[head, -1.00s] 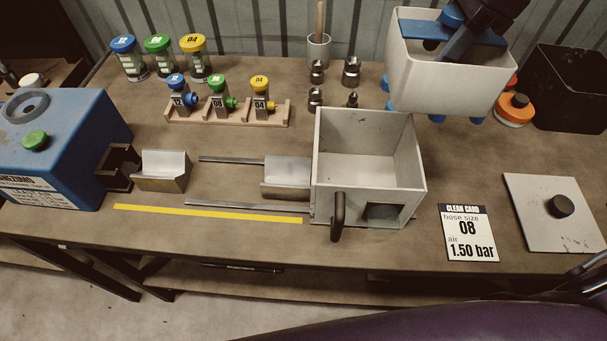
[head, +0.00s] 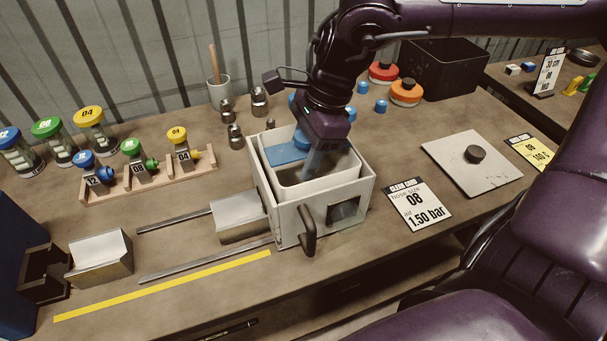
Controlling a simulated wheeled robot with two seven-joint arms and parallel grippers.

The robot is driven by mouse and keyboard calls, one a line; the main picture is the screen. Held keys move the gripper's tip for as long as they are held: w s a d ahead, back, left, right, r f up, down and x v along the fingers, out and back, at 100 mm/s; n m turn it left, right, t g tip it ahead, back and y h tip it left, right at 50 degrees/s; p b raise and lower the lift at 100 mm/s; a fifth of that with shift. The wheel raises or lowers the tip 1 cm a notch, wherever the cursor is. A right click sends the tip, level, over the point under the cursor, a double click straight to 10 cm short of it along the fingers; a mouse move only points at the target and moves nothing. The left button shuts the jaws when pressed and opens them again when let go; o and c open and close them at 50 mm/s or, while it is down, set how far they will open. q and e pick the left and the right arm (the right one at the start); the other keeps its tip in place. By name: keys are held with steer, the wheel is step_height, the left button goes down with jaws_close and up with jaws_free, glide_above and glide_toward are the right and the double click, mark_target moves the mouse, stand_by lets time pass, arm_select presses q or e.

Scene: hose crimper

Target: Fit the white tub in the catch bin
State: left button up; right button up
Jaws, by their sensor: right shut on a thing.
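The white tub (head: 325,190) with a blue strip (head: 287,153) across its inside sits down within the grey catch bin (head: 289,225). Its rim shows a little inside the bin's walls; whether its bottom rests on the bin floor is hidden. My right gripper (head: 312,165) reaches down from above and is shut on the tub; the fingertips are partly hidden at the tub's wall. The bin has a dark handle and a window in its front. My left gripper is not in view.
A lid plate with a black knob (head: 475,154) and a card reading 08 (head: 418,203) lie to the right. A metal block on rails (head: 239,217) stands left of the bin. Metal fittings (head: 235,137) and small blue pieces (head: 381,106) stand behind.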

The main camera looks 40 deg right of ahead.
steer(key=shift+f, duration=0.9)
step_height(320, 180, down, 4)
steer(key=shift+r, duration=0.1)
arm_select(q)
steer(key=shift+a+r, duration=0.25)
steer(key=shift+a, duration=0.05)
arm_select(e)
steer(key=shift+f, duration=0.25)
steer(key=o, duration=1.1)
steer(key=shift+r, duration=0.1)
steer(key=shift+c, duration=0.2)
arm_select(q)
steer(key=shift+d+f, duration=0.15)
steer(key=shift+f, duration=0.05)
